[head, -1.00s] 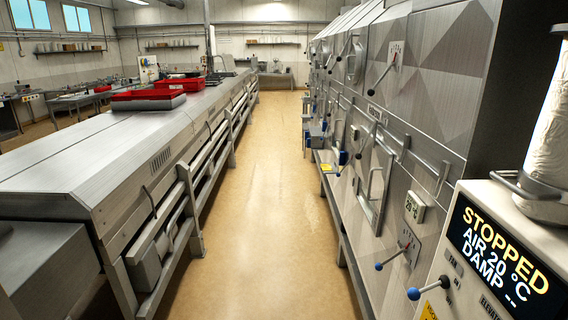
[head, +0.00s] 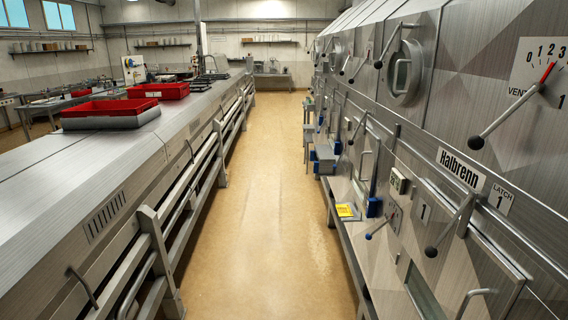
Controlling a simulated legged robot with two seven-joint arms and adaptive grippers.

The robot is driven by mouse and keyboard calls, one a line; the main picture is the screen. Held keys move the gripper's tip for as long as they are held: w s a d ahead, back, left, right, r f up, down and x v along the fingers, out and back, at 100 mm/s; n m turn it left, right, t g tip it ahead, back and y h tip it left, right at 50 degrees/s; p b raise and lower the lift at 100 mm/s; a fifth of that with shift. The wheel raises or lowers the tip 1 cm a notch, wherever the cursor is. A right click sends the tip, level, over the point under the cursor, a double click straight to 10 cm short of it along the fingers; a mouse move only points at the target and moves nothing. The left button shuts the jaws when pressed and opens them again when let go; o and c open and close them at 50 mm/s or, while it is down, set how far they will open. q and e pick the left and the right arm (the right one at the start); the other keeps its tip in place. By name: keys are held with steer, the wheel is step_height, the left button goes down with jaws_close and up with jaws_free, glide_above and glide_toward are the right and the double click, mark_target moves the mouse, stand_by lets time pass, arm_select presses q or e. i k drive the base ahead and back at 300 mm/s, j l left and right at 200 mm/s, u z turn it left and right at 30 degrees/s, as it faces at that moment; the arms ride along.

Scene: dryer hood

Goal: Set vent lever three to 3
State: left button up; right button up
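The nearest vent lever (head: 505,115) on the steel hood at the right has a dark ball knob and hangs down to the left. Its white dial plate (head: 525,68) reads 0 1 2 3 and VENT, with the number 1 below. Its red pointer slants up right, toward the 2 to 3 end. Farther along the upper hood are another lever (head: 390,46) and a smaller one (head: 349,60). Their numbers and settings are too small or hidden to read, so I cannot tell which is vent lever three. Neither gripper is in view.
A clear tan floor aisle (head: 275,200) runs ahead. A long steel machine (head: 75,175) with red crates (head: 110,107) lines the left. On the hood, a latch lever (head: 452,224) marked LATCH 1 and handles stick out. A low ledge with a yellow label (head: 346,211) juts into the aisle.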

mark_target(342, 73)
steer(key=i, duration=2.15)
